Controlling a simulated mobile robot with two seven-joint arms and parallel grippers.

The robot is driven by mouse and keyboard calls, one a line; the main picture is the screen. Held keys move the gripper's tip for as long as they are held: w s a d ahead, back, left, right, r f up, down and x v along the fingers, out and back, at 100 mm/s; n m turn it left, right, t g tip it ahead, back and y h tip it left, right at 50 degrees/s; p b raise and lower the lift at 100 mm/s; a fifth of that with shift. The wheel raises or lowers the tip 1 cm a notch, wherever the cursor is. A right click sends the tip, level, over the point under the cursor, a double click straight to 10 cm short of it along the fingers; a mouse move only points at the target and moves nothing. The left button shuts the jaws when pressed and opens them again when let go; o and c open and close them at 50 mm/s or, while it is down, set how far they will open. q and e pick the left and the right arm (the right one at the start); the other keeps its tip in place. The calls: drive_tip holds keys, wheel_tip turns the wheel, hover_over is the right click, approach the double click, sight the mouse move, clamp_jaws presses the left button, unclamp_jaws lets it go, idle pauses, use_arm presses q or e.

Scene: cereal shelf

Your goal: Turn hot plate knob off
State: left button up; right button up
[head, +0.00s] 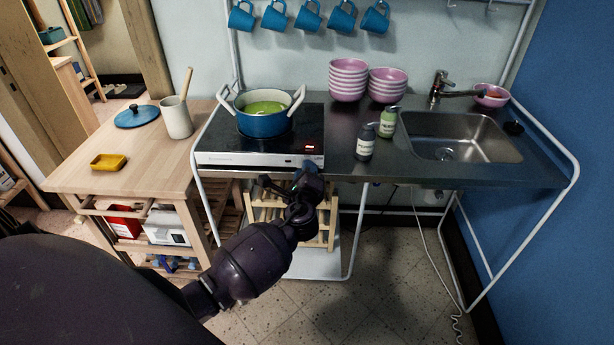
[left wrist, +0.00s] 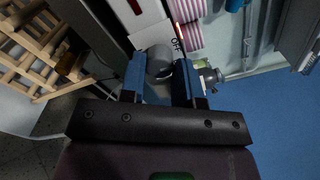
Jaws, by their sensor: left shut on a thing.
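The hot plate (head: 240,158) is a black-topped unit with a pale front panel, on the counter's left part. A red display glows near its front right corner. Its round grey knob (left wrist: 159,62) shows in the left wrist view, beside "OFF" lettering on the panel. My left gripper (head: 311,168) is at the panel's right end in the head view and hides the knob there. In the left wrist view its blue fingers (left wrist: 160,76) sit on either side of the knob, shut on it. My right gripper is not in view.
A blue pot (head: 262,125) with greenish contents stands on the hot plate. Two bottles, dark (head: 365,143) and green (head: 388,122), stand just right of it. Pink bowls (head: 347,80) and a sink (head: 460,137) are farther along. A wooden cart (head: 75,176) stands left.

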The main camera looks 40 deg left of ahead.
use_arm(q)
drive_tip(key=shift+n+b, duration=0.4)
drive_tip(key=shift+n, duration=0.5)
drive_tip(key=o, duration=0.9)
drive_tip(key=shift+o, duration=0.2)
drive_tip(key=v, duration=1.1)
drive_tip(key=shift+a, duration=0.1)
